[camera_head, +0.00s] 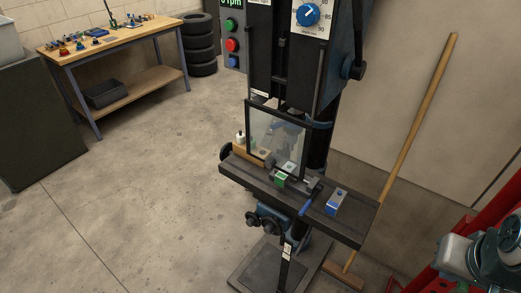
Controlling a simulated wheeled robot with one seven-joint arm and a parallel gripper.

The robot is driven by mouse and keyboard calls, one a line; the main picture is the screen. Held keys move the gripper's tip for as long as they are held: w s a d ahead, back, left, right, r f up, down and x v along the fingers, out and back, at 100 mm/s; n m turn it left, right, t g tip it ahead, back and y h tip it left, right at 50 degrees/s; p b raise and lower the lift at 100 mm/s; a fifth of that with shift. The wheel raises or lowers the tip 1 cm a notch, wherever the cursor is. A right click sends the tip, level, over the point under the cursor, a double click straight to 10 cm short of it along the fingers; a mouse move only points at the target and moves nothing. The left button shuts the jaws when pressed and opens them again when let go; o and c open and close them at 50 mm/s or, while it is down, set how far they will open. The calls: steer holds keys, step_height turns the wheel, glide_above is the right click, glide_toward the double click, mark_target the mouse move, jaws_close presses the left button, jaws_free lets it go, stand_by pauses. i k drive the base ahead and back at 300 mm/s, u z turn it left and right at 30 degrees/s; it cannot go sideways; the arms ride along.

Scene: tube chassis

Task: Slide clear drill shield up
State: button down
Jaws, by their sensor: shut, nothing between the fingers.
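The clear drill shield (272,128) is a see-through panel in a black frame. It hangs on the front of the drill press (330,95), with its lower edge low, close to the press table (350,228). The panel stands upright and slightly angled to my view. The chuck area behind it shows only dimly through the panel. A dark rod (319,65) runs upward above the shield's right side. I do not see my gripper in this view.
On the press table are a green block (280,179), a blue and grey block (336,202) and a blue-handled vise. A broom (405,145) leans at the right. A grey-teal machine (475,250) and red frame stand at lower right. Floor at left is clear.

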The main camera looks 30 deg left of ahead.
mark_target(271, 162)
steer(key=u, duration=2.55)
steer(key=k, duration=0.8)
steer(key=z, duration=0.8)
steer(key=i, duration=1.2)
steer(key=u, duration=0.35)
